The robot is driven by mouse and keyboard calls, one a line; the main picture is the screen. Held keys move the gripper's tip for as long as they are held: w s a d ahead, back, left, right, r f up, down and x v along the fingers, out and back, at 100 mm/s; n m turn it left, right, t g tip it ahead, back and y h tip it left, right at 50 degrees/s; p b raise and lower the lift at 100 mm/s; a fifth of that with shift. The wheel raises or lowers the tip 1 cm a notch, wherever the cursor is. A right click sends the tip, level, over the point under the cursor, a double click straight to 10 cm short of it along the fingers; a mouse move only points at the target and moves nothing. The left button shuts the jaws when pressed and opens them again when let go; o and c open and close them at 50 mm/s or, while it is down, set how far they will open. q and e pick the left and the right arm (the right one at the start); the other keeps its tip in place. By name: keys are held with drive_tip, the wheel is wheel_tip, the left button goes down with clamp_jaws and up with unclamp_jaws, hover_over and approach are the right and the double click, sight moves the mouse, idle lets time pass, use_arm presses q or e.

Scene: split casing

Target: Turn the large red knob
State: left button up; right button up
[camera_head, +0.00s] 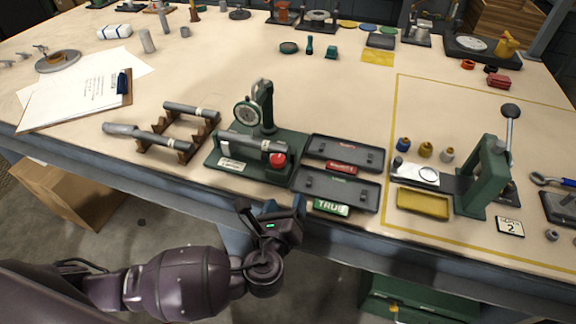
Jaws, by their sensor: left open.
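The large red knob (278,160) sits at the right front of a green fixture (240,175) near the table's front edge. The fixture carries a dial gauge (247,115) on an upright post, and a grey cylinder lies across it beside the knob. My left gripper (270,205) is open and empty just off the table's front edge, below the knob in the picture and apart from it. My right gripper is not in view.
Two dark trays (345,153) stand right of the fixture, with a green label (331,208) in front. A wooden rack (188,125) with grey cylinders is at left. A green lever press (487,175) stands further right. The table middle behind is mostly clear.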

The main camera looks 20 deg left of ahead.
sight(277, 164)
use_arm(q)
drive_tip(key=w+a+m+y, duration=0.1)
drive_tip(key=w, duration=0.1)
drive_tip(key=w+a+r+m+y, duration=0.1)
drive_tip(key=w+a, duration=0.1)
drive_tip(key=w, duration=0.1)
drive_tip(key=w+a+m+t+y+b, duration=0.1)
drive_tip(key=w, duration=0.2)
drive_tip(key=shift+w+a+r+m, duration=0.1)
drive_tip(key=shift+a+r+m, duration=0.1)
drive_tip(key=shift+r+m, duration=0.2)
drive_tip(key=shift+w+a, duration=0.15)
drive_tip(key=shift+w, duration=0.65)
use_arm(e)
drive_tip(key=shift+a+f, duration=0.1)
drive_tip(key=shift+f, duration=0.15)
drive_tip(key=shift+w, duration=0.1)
use_arm(q)
drive_tip(key=c, duration=0.9)
drive_tip(key=shift+c, duration=0.2)
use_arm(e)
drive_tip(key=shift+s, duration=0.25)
use_arm(q)
drive_tip(key=shift+a+r+m, duration=0.15)
drive_tip(key=shift+m, duration=0.15)
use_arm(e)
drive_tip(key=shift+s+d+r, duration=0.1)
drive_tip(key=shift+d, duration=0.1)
